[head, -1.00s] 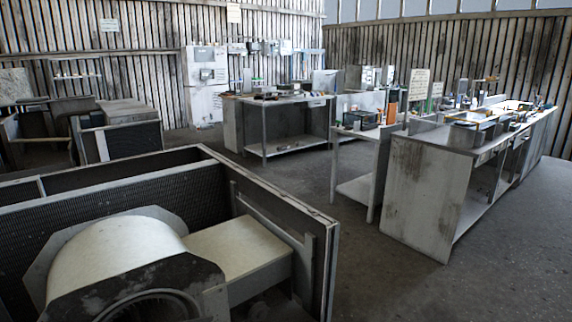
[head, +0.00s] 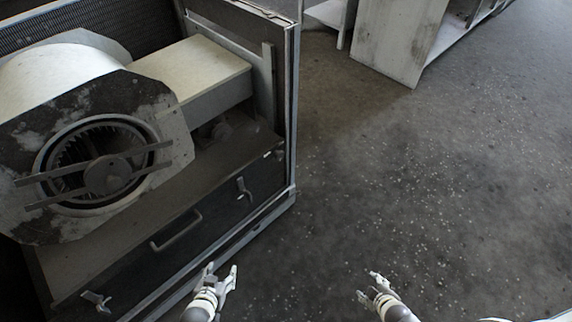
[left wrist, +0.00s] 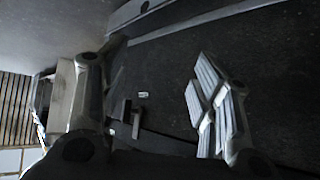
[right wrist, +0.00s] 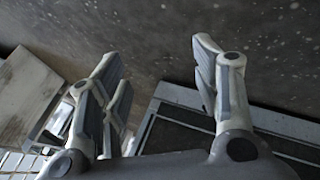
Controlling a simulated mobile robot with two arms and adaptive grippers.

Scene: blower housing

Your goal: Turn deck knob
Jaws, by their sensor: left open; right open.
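The blower housing (head: 130,110) stands open at left in the head view. Its dark lower front panel (head: 215,212) carries a bar handle (head: 177,231) and two small turn-knob fittings, one at the right (head: 243,188) and one at the lower left (head: 97,302). I cannot tell which is the deck knob. My left gripper (head: 222,272) is open and empty, in front of the panel and apart from the fittings; it also shows in the left wrist view (left wrist: 158,62). My right gripper (head: 368,285) is open and empty over bare floor; it also shows in the right wrist view (right wrist: 160,52).
The housing's right edge post (head: 292,110) and lower front rim (head: 250,225) stand out toward my left arm. Workbenches (head: 398,40) stand at the top right. The concrete floor (head: 440,180) to the right is clear.

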